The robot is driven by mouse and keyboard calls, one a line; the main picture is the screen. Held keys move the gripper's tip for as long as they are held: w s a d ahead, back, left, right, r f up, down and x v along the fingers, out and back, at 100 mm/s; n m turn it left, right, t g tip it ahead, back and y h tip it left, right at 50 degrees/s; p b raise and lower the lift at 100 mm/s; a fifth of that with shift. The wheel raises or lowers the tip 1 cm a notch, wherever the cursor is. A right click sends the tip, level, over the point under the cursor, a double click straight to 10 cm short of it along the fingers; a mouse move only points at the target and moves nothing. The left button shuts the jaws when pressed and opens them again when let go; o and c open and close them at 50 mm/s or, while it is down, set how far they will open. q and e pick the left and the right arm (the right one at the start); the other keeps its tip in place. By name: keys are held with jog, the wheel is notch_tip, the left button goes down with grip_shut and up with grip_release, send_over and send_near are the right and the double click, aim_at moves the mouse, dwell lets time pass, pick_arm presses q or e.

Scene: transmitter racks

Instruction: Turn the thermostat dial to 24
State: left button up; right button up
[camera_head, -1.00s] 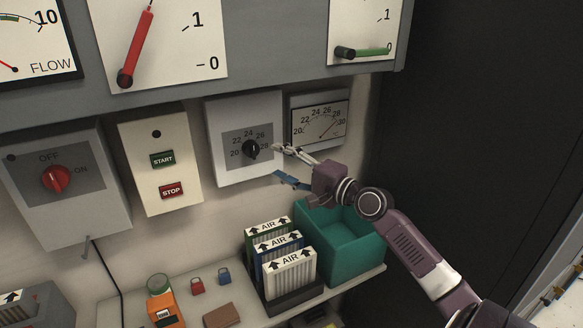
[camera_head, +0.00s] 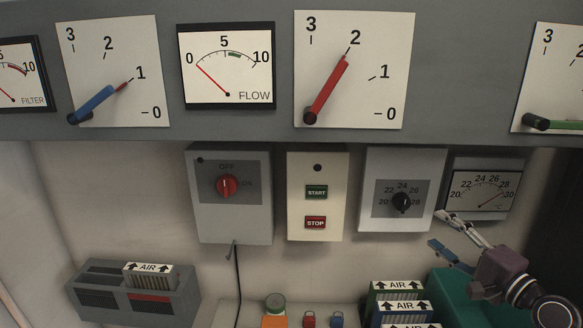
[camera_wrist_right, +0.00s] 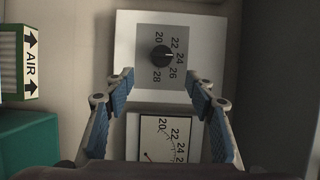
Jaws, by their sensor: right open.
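The thermostat is a pale wall box (camera_head: 405,160) with a grey scale plate marked 20 to 28 and a black dial (camera_head: 402,202). The dial's light mark seems to point at or close to 24. It also shows turned sideways in the right wrist view, with the dial (camera_wrist_right: 160,55) ahead of my fingers. My right gripper (camera_head: 436,229) is open and empty at the thermostat's lower right edge, apart from the dial. Its blue-padded fingers are spread in the wrist view (camera_wrist_right: 160,77). My left gripper is not in view.
A temperature gauge (camera_head: 482,190) hangs right of the thermostat, its needle near 28 to 30. A START/STOP box (camera_head: 318,165) and a red rotary switch box (camera_head: 233,222) stand left. Below are AIR filters (camera_head: 400,287) and a teal bin (camera_head: 446,283). A grey panel overhangs above.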

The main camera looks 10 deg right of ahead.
jog(key=s+a+f+n+g+y, duration=0.1)
jog(key=s+a+f+n+g, duration=0.35)
jog(key=a+f, duration=0.6)
jog(key=s+a+f+n+g, duration=0.4)
jog(key=s+a+f+n, duration=0.25)
jog(key=f, duration=0.65)
jog(key=s+a+f+n+g+h, duration=0.2)
jog(key=s+a+f+n+g, duration=0.15)
jog(key=s, duration=0.55)
jog(key=s+a+f+n+g+h, duration=0.1)
jog(key=s+a+f+n+g, duration=0.25)
jog(key=s, duration=0.55)
notch_tip(320, 180, down, 32)
jog(key=s+a+b, duration=0.1)
jog(key=s+b, duration=0.2)
jog(key=b, duration=0.2)
jog(key=s+d+f+g+b, duration=0.1)
jog(key=s+d+f+b, duration=0.2)
jog(key=s+f, duration=1.3)
notch_tip(320, 180, down, 4)
jog(key=shift+s+n+h+b, duration=0.3)
jog(key=shift+s+h+b, duration=0.1)
jog(key=shift+b, duration=0.15)
